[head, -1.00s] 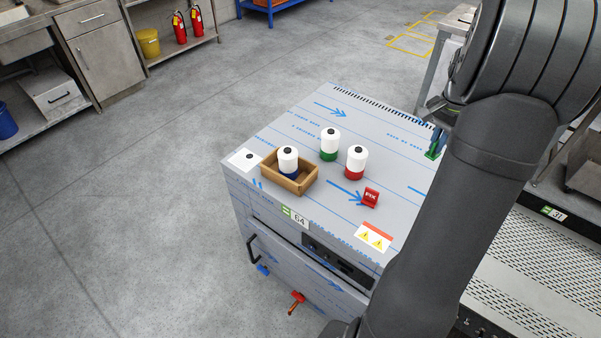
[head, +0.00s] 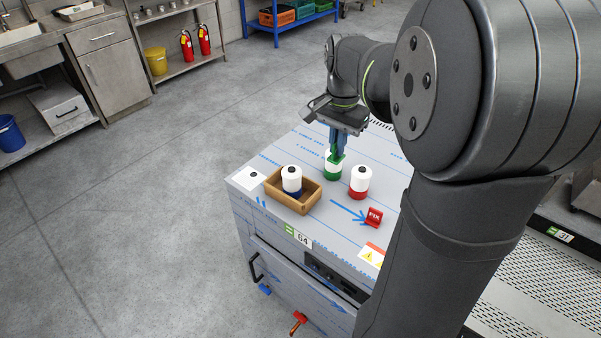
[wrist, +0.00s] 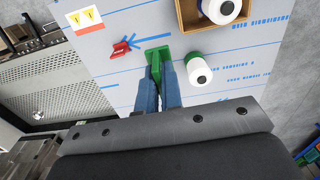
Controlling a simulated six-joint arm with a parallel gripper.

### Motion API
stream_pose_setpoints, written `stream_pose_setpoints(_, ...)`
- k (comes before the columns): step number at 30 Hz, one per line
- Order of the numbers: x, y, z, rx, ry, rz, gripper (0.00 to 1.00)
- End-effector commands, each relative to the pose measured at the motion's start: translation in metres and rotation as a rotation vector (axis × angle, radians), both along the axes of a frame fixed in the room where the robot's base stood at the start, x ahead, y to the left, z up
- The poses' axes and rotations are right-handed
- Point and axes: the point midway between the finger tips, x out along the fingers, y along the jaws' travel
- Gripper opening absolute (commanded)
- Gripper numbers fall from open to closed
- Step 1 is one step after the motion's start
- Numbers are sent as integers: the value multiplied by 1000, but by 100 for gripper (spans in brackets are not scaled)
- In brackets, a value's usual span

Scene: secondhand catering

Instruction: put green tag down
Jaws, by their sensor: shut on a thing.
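My gripper (head: 340,145) is shut on the green tag (wrist: 157,56), with its blue fingers on the tag's narrow part. The green tag also shows in the head view (head: 338,158), in front of the green-banded white bottle (head: 332,174) and partly covering it. In the wrist view this bottle (wrist: 199,72) stands just right of the tag. The tag is over the film-covered cabinet top (wrist: 115,75); I cannot tell whether it touches it.
A red-banded bottle (head: 360,181) stands right of the green-banded one. A red tag (head: 374,216) lies nearer the front edge. A wooden box (head: 308,199) holds a blue-banded bottle (head: 291,179). A warning label (head: 371,255) is at the front right.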

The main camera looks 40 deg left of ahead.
Motion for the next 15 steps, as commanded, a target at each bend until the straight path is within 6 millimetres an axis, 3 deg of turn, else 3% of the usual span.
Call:
stream_pose_setpoints(3, -10, 28, -19, -3, 3, 6, 0)
stream_pose_setpoints(9, -21, 64, -41, -1, 0, 3, 0)
stream_pose_setpoints(15, -25, 76, -50, -1, 0, 0, 0)
